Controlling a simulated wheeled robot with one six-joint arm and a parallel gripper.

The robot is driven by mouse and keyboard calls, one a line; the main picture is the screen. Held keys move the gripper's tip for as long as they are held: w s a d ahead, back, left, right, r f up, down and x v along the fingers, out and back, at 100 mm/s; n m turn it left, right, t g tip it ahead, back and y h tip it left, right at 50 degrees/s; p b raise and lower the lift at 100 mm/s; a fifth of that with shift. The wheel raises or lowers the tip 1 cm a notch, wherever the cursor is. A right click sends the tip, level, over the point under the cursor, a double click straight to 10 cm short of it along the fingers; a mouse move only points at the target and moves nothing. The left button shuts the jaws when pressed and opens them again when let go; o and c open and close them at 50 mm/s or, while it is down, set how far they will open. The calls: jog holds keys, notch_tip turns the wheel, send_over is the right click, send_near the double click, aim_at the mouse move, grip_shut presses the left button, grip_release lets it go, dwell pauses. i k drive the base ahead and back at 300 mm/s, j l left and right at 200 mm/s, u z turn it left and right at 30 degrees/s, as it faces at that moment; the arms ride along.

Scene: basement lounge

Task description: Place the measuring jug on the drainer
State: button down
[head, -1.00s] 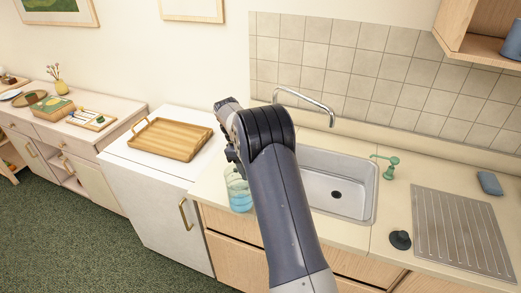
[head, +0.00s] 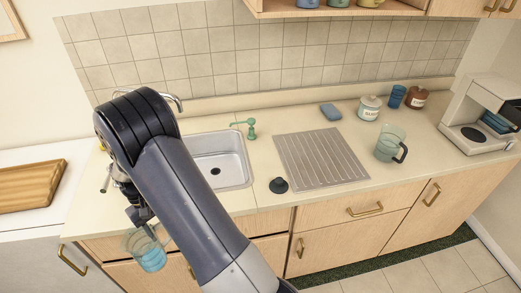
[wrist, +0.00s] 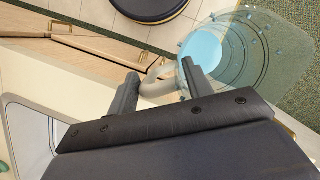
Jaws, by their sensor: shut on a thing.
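The measuring jug (head: 150,254), clear with blue in its lower part, hangs in front of the counter's front edge. It also shows in the wrist view (wrist: 275,60), tilted in the picture, with floor behind it. My gripper (wrist: 158,82) is shut on its pale handle; in the head view the gripper (head: 140,218) is partly hidden by my arm. The drainer (head: 320,158), a ridged grey metal board, lies on the counter to the right of the sink, well apart from the jug. Its surface is bare.
A dark round stopper (head: 278,185) sits at the drainer's left edge. A teal jug with a dark handle (head: 388,146) stands just right of the drainer. A blue sponge (head: 330,111) lies behind it.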

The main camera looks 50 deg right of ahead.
aim_at(323, 164)
jog(key=k+l+z, duration=0.1)
jog(key=k+l, duration=0.4)
jog(key=l, duration=0.2)
jog(key=k+l+z, duration=0.25)
jog(key=k+l, duration=0.2)
jog(key=l, duration=0.25)
